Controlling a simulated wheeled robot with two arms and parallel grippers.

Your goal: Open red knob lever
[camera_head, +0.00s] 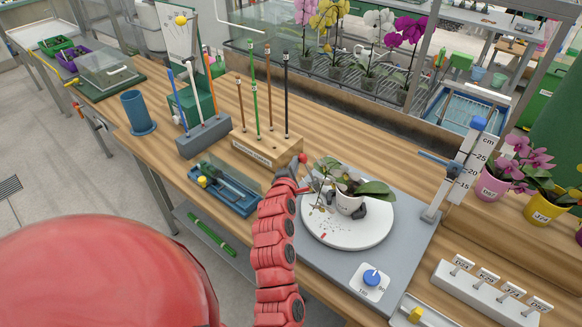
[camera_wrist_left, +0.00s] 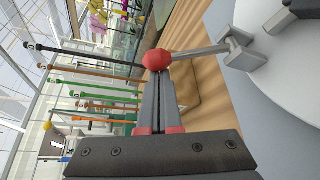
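The red knob (camera_wrist_left: 157,60) is a small round ball on the end of a grey lever (camera_wrist_left: 205,52) in the left wrist view. The lever runs right to a grey bracket (camera_wrist_left: 241,52) beside the white turntable. In the head view the red knob (camera_head: 303,158) shows at the left rear of the white turntable (camera_head: 345,232). My left gripper (camera_wrist_left: 159,80) has its two grey fingers close together, with the knob right at their tips, not clearly between them. In the head view my left gripper (camera_head: 288,181) is just in front of the knob. My right gripper is not in view.
A potted white orchid (camera_head: 350,202) stands on the turntable, with dark clamp pieces by the pot. A wooden stake block (camera_head: 262,151) is behind my gripper. A blue tray (camera_head: 222,192) lies to the left. A blue dial (camera_head: 371,277) is at the front right.

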